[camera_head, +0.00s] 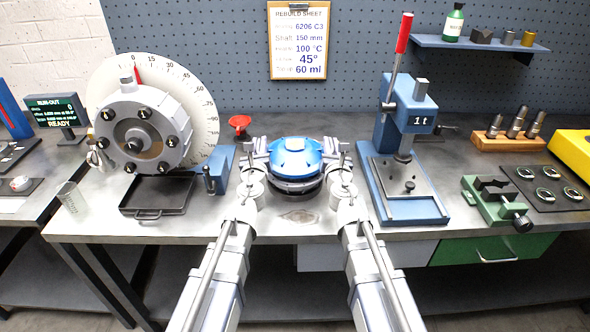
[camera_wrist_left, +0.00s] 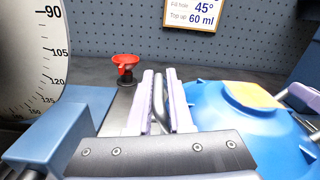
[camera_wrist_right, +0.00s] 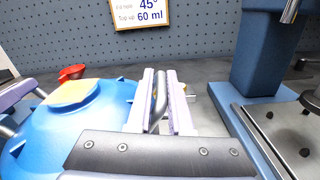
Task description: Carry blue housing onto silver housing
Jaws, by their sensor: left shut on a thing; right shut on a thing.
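The blue housing (camera_head: 295,152) is a domed casing at the middle of the bench, with a dark underside ring below its rim. It also shows in the left wrist view (camera_wrist_left: 235,115) and the right wrist view (camera_wrist_right: 75,125), with a yellowish patch on top. My left gripper (camera_head: 258,150) is shut on a metal handle bar at its left side. My right gripper (camera_head: 334,150) is shut on the bar at its right side. I cannot tell whether it touches the bench. A silver-grey round housing (camera_head: 176,119) with several dark bolts stands upright before the dial at left.
The blue press (camera_head: 410,100) stands close to the right of my right gripper. A red funnel (camera_head: 239,122) is behind left, and a black tray (camera_head: 157,195) lies below the dial. A green vise (camera_head: 490,205) is at right. Some bench is clear behind the blue housing.

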